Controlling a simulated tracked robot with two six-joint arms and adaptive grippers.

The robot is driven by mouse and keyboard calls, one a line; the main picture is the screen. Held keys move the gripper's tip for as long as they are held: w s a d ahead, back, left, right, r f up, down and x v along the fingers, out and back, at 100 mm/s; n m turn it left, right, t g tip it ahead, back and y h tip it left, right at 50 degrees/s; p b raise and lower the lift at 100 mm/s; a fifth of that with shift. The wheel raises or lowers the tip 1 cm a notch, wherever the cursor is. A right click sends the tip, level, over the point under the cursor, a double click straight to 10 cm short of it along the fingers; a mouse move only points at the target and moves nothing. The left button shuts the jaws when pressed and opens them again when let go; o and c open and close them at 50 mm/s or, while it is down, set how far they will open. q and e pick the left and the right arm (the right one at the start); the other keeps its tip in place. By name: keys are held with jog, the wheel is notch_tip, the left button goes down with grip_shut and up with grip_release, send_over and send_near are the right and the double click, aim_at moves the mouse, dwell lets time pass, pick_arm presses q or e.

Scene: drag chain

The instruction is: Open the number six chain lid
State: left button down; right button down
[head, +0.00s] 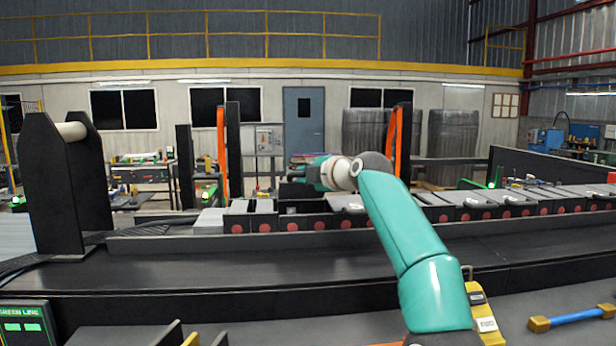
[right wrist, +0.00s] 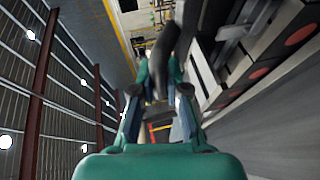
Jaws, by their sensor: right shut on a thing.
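The drag chain (head: 405,212) runs across the work surface, with light grey lids (head: 264,206) on its links and red dots along its front side. Around the middle left, a few links (head: 300,207) look dark and uncovered. My right gripper (head: 316,174) is above this stretch, partly hidden behind its own wrist. In the right wrist view its two teal fingers (right wrist: 160,78) are closed around a dark, blurred piece (right wrist: 162,45). I cannot tell for sure whether this piece is the number six lid. The lid numbers are not readable. My left gripper is not in view.
A black upright bracket with a pale roller (head: 70,131) stands at the left. Dark posts with orange strips (head: 221,150) rise behind the chain. A blue bar with yellow ends (head: 573,318) lies at the front right. The dark surface before the chain (head: 250,262) is clear.

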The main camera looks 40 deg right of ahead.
jog(key=c, duration=1.2)
grip_release()
jog(key=shift+o, duration=0.2)
jog(key=shift+s, duration=0.1)
jog(key=v, duration=1.1)
jog(key=shift+s, duration=0.35)
jog(key=shift+a+r, duration=0.1)
